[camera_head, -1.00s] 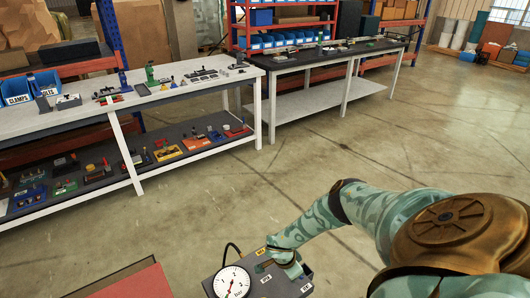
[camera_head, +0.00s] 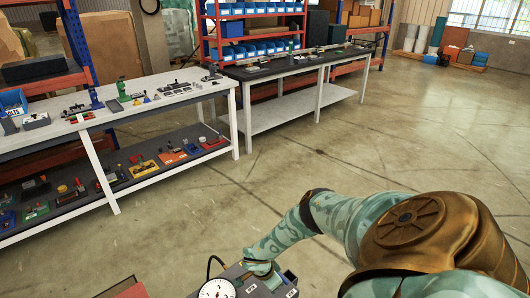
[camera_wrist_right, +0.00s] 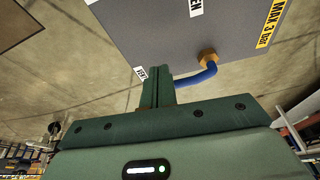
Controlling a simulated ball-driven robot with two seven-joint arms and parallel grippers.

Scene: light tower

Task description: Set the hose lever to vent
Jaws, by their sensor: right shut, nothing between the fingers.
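The grey box with a round dial gauge (camera_head: 217,289) is at the bottom edge of the head view, partly cut off. In the right wrist view its grey panel (camera_wrist_right: 165,38) shows a blue bent lever (camera_wrist_right: 197,77) on a brass nut (camera_wrist_right: 208,57). The lever's free end reaches left to my fingers. A label that seems to read VENT (camera_wrist_right: 140,73) is beside the fingertips, and one ending in EN (camera_wrist_right: 195,7) is farther up. My right gripper (camera_wrist_right: 157,74) is shut and empty, beside the lever's end; I cannot tell if they touch. My left gripper is not in view.
A yellow MAX label (camera_wrist_right: 271,23) is on the panel. A red-topped surface (camera_head: 124,288) is left of the box. A white workbench (camera_head: 160,108) with small parts and a dark-topped bench (camera_head: 290,66) stand farther back. The floor between is clear.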

